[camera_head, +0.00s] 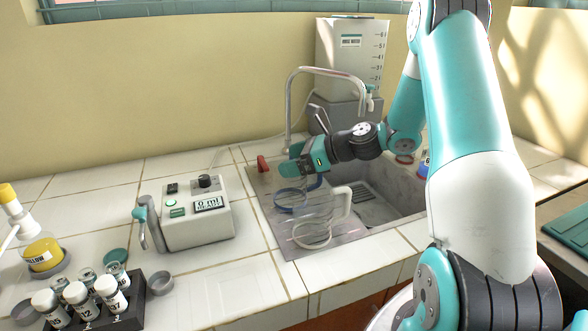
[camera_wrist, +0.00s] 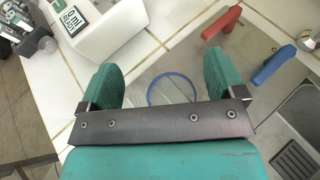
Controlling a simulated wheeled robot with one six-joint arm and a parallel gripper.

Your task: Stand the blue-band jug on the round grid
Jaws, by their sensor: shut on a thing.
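The blue-band jug (camera_head: 290,209) is clear, with a blue band and handle, over the metal drainboard left of the sink basin. My gripper (camera_head: 292,175) is shut on it from above, its teal fingers at either side of the clear body. In the wrist view the blue band (camera_wrist: 172,74) shows as a ring between the two fingers (camera_wrist: 160,85). The jug looks roughly upright; I cannot tell whether its base touches the drainboard. I cannot make out the round grid.
A clear jug with a white band and handle (camera_head: 345,203) stands close in front. The faucet (camera_head: 289,105) and red tap lever (camera_head: 262,163) are behind. A display box (camera_head: 195,215) stands left. Vials (camera_head: 78,296) and a yellow bottle (camera_head: 42,250) are farther left.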

